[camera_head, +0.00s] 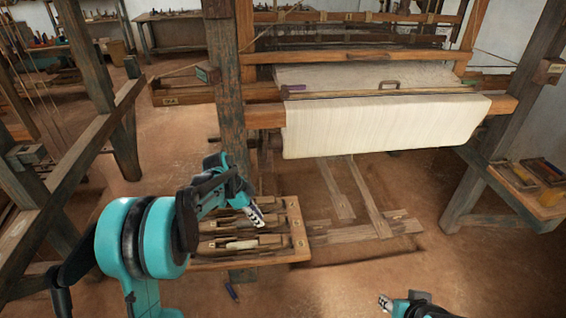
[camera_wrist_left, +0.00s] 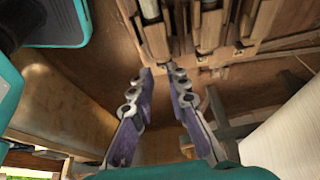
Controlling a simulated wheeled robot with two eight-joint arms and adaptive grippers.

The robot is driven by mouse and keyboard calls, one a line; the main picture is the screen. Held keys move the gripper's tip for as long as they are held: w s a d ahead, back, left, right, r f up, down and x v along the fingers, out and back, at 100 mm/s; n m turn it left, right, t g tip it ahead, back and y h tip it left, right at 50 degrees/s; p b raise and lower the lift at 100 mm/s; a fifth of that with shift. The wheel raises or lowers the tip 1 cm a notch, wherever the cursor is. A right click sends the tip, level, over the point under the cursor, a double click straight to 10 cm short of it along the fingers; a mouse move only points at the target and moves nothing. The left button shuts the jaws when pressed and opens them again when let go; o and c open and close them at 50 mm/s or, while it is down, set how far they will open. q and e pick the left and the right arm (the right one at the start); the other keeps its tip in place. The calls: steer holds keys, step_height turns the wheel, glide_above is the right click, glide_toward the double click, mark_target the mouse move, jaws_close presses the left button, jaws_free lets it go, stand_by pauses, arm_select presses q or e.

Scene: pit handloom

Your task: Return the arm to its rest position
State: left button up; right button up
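My left arm (camera_head: 150,235), teal and black, reaches in from the lower left. Its gripper (camera_head: 256,214) hangs over the wooden rack of shuttles (camera_head: 300,243), in front of the loom's post. In the left wrist view the two fingers of the left gripper (camera_wrist_left: 162,75) stand apart with nothing between them. The rack's slots and shuttles (camera_wrist_left: 208,25) show beyond the fingertips; I cannot tell the exact clearance. My right gripper (camera_head: 385,303) shows only partly at the bottom edge, low over the floor, and its finger opening is unclear.
The loom's cloth beam (camera_head: 390,125) with white cloth spans the upper middle. A dark upright post (camera_head: 228,110) stands just behind the left gripper. A slanted timber frame (camera_head: 70,165) is at left. A side bench with small items (camera_head: 520,185) is at right. The front floor is mostly open.

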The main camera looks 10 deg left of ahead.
arm_select(q)
steer(key=s+d+r+n+t+y, duration=0.1)
steer(key=s+d+r+n, duration=0.15)
steer(key=s+r, duration=0.3)
steer(key=s+d+r+n+t+y, duration=0.1)
steer(key=s+r+n, duration=0.3)
steer(key=s, duration=0.2)
steer(key=s+d+n+t+y, duration=0.1)
steer(key=s+n+t+y, duration=0.1)
steer(key=s+n, duration=0.5)
steer(key=s+t, duration=0.1)
steer(key=s, duration=0.5)
steer(key=shift+f+n+t, duration=0.35)
steer(key=shift+f+t, duration=0.05)
